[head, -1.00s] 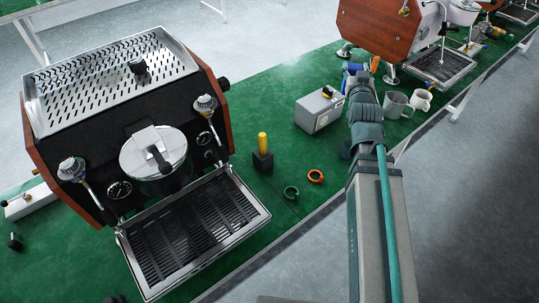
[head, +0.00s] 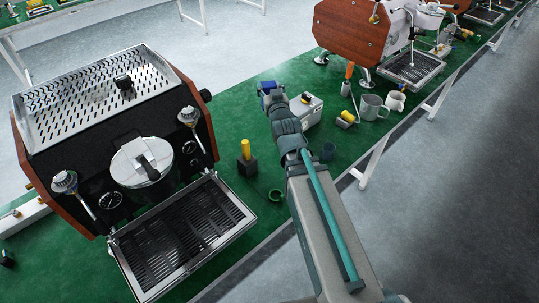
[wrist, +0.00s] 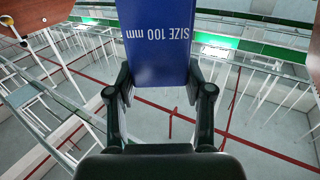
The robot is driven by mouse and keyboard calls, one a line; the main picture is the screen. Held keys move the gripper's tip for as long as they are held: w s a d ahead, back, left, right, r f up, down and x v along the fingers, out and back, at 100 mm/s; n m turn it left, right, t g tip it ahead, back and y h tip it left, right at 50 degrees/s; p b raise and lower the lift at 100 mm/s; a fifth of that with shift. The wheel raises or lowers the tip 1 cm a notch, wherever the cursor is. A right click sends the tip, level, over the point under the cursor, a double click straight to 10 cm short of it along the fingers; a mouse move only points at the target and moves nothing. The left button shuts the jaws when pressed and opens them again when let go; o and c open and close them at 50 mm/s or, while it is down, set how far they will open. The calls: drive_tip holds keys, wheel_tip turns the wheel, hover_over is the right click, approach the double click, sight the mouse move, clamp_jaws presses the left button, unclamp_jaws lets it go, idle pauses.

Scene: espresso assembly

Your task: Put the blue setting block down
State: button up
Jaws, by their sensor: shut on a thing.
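The blue setting block (wrist: 158,42) is in my gripper in the wrist view, its face printed "SIZE 100 mm" upside down. My gripper (wrist: 158,82) is shut on it, with one dark finger at each side. In the head view the blue block (head: 268,86) shows only as a small blue patch at the far end of my gripper (head: 273,96), over the green table (head: 232,113). My arm and gripper hide most of it there. I cannot tell how high it is above the table.
A grey box (head: 306,110) stands just right of my gripper. An espresso machine (head: 100,140) fills the left, with a yellow-handled tool (head: 246,152) and a green ring (head: 277,195) beside it. Green table behind my gripper looks clear.

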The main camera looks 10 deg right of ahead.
drive_tip(key=s+a+f+n+y+p, duration=0.15)
drive_tip(key=s+a+f+p, duration=0.45)
drive_tip(key=s+f+p, duration=0.7)
drive_tip(key=w+d+f+b, duration=0.7)
drive_tip(key=w+f+b, duration=0.5)
drive_tip(key=b, duration=0.9)
drive_tip(key=shift+w+f+y, duration=0.3)
drive_tip(key=shift+w+y, duration=0.05)
drive_tip(key=shift+w, duration=0.05)
drive_tip(key=shift+d, duration=0.1)
